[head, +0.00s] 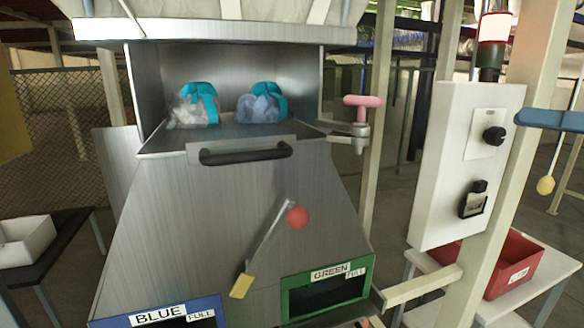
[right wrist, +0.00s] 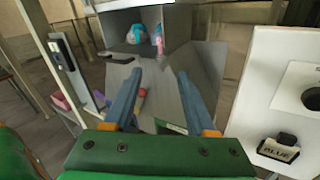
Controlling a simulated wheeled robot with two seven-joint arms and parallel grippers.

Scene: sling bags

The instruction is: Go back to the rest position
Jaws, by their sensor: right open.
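My right gripper (right wrist: 160,78) shows in the right wrist view as two blue-grey fingers on a green body. The fingers are well apart with nothing held between them. They point towards the metal sorting machine (head: 220,220), which stands beyond them. My left gripper is in neither view.
A white control panel (head: 465,165) stands at right before a red bin (head: 515,263). A white bin (head: 25,240) sits on a side table at left.

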